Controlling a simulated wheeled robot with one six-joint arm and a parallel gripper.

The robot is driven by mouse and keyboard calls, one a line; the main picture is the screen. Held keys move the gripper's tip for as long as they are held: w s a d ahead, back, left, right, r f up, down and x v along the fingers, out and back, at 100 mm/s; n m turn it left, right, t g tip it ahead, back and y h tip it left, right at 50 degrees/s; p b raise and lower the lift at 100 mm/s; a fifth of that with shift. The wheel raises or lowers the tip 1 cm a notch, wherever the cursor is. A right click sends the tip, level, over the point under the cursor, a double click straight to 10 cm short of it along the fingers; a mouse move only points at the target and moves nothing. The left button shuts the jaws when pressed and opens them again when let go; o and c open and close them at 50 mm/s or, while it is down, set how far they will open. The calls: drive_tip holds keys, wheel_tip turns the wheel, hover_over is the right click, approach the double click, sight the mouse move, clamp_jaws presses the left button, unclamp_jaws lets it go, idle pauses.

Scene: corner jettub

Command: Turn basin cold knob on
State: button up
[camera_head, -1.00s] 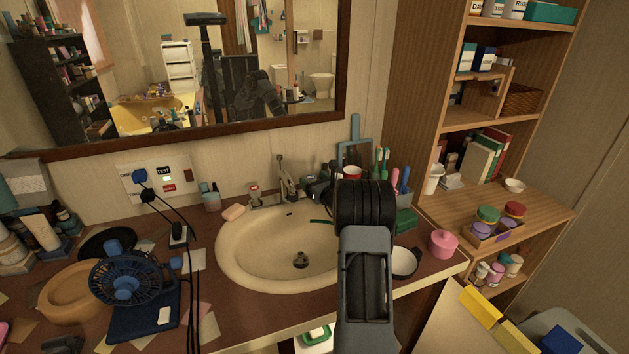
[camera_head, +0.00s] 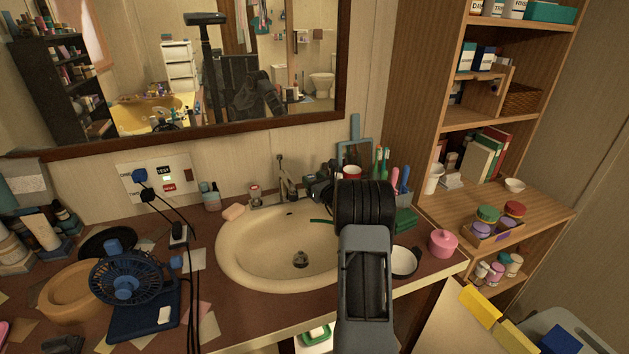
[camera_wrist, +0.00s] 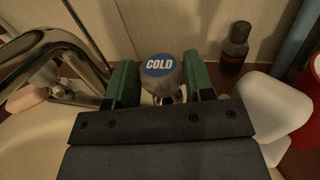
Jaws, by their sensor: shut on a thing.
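The basin cold knob (camera_wrist: 161,68) has a blue cap reading "COLD" on a grey body. It is in the middle of the wrist view, between the two green fingers of my gripper (camera_wrist: 160,80). The gripper is shut on it. In the head view my gripper (camera_head: 318,190) is behind the basin's right rear rim, and my arm hides the knob there. The chrome faucet (camera_head: 286,180) stands left of the gripper; it also shows at the left of the wrist view (camera_wrist: 60,50). The cream basin (camera_head: 235,262) is set in the counter.
A second knob (camera_head: 255,192) and a soap bar (camera_head: 234,212) are left of the faucet. In the wrist view a dark bottle (camera_wrist: 235,47) and a white object (camera_wrist: 272,105) stand close to the right finger. A fan (camera_head: 126,280) is left of the basin.

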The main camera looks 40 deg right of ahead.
drive_tip(key=shift+d+n+y, duration=0.1)
drive_tip(key=shift+n+y, duration=0.5)
drive_tip(key=shift+y, duration=0.3)
drive_tip(key=o, duration=0.9)
